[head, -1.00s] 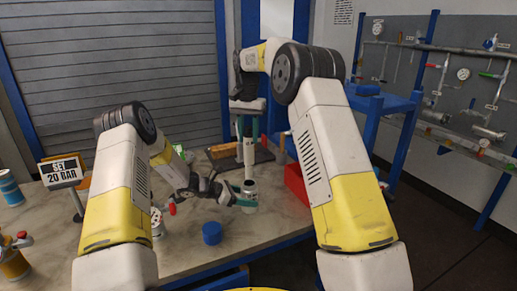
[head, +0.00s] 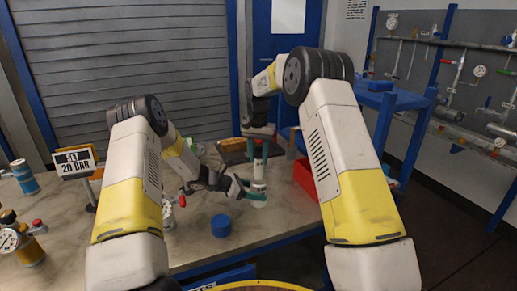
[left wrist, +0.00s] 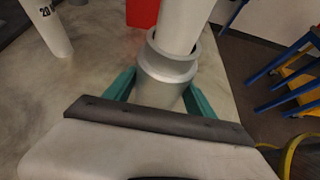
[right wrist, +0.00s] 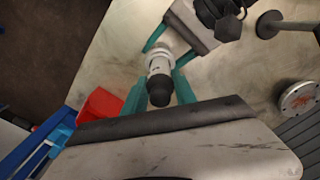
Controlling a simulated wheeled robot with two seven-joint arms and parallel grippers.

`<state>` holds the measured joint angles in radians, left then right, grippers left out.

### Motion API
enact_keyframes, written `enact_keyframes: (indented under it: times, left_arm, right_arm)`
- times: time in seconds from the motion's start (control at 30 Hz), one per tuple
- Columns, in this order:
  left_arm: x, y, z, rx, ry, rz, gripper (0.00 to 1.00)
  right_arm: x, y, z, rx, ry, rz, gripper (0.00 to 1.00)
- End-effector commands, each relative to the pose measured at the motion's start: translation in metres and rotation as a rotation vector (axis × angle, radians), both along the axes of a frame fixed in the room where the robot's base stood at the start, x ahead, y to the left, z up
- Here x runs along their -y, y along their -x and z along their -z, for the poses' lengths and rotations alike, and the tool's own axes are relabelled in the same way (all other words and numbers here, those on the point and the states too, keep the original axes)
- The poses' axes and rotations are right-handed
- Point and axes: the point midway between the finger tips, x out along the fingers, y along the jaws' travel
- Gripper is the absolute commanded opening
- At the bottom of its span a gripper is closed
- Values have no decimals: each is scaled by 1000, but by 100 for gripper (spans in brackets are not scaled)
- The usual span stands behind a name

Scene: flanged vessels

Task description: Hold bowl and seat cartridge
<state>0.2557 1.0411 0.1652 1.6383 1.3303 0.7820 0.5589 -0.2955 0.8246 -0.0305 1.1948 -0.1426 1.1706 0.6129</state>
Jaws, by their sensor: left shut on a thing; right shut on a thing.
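The bowl (head: 260,188) is a small grey metal cup, upright over the table's right part. My left gripper (head: 250,191) is shut on it, with teal fingers on either side; the left wrist view shows the bowl (left wrist: 165,75) with its open rim up. The cartridge (head: 259,169) is a white cylinder with a dark top end (right wrist: 160,92). My right gripper (head: 258,150) is shut on its upper part, directly above the bowl. In the left wrist view the cartridge's lower end (left wrist: 183,28) is within the bowl's mouth; how deep it sits is hidden.
A blue cylinder (head: 221,226) stands on the table in front of the bowl. A red bin (head: 304,180) is close on the right. A "SET 20 BAR" sign (head: 75,161) and a gauge assembly (head: 22,243) stand at the left. A dark tray (head: 236,152) lies behind.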

Motion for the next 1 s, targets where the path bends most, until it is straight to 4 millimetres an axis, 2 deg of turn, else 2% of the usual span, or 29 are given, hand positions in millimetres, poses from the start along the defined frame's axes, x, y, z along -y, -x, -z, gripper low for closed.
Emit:
enact_keyframes:
  times: [0.1,0.3,0.7,0.73,0.8,0.87,1.0]
  left_arm:
    - [0,0,0,0,0,0,31]
    - [0,0,0,0,0,0,31]
    - [0,0,0,0,0,0,31]
    - [0,0,0,0,0,0,31]
    - [0,0,0,0,0,0,31]
    - [0,0,0,0,0,0,31]
    - [0,0,0,0,1,0,31]
  right_arm:
    - [0,0,13,-1,1,0,0]
    - [0,0,28,0,1,0,0]
    - [0,0,32,1,0,1,0]
    - [0,0,32,1,0,1,35]
    - [0,0,32,1,0,1,49]
    - [0,0,32,1,0,0,58]
    - [0,0,32,1,0,0,58]
